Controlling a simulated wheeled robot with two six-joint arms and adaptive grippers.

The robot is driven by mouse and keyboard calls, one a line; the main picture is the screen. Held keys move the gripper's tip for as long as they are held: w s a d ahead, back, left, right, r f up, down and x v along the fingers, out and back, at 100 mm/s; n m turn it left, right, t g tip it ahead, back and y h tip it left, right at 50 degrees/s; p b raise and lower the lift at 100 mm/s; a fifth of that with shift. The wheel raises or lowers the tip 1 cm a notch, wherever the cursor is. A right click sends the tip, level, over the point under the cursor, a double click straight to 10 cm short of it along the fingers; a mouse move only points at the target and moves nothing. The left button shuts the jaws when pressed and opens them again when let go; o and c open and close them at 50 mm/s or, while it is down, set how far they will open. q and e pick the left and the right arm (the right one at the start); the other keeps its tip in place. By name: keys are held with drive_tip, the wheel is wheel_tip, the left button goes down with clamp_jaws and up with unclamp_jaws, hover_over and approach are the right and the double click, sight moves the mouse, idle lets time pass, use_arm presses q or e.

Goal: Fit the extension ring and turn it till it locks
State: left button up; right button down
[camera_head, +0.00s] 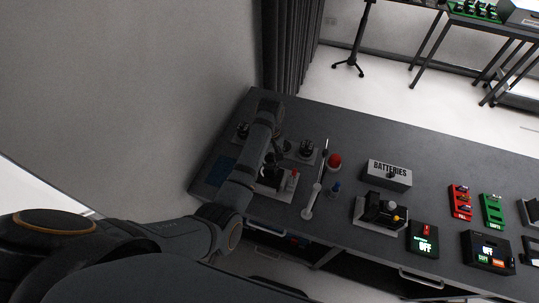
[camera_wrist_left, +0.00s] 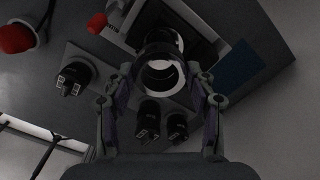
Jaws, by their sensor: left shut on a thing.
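In the left wrist view the extension ring (camera_wrist_left: 160,76), black with a bright metal inner rim, sits between the two fingers of my left gripper (camera_wrist_left: 163,84), which is shut on it. A dark round mount (camera_wrist_left: 164,37) on a dark device shows just beyond the ring. The ring overlaps it in this view, and I cannot tell whether they touch. In the head view my left gripper (camera_head: 272,158) is over the dark device (camera_head: 270,180) on its grey base, and my arm hides the ring. My right gripper is not in view.
Black lens-like parts (camera_wrist_left: 75,78) stand on grey plates near the device; two more (camera_wrist_left: 148,122) are below the ring. A red knob (camera_head: 334,160), a white-handled tool (camera_head: 309,205) and a batteries box (camera_head: 387,173) stand to the right. A blue mat (camera_wrist_left: 240,67) lies beside the device.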

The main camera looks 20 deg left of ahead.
use_arm(q)
drive_tip(key=shift+a+f, duration=0.1)
drive_tip(key=shift+f, duration=0.5)
drive_tip(key=shift+s+a+f+b, duration=0.1)
drive_tip(key=shift+s+f+b, duration=0.05)
drive_tip(key=shift+f+b, duration=0.2)
drive_tip(key=shift+s+a+f, duration=0.1)
drive_tip(key=shift+f, duration=0.95)
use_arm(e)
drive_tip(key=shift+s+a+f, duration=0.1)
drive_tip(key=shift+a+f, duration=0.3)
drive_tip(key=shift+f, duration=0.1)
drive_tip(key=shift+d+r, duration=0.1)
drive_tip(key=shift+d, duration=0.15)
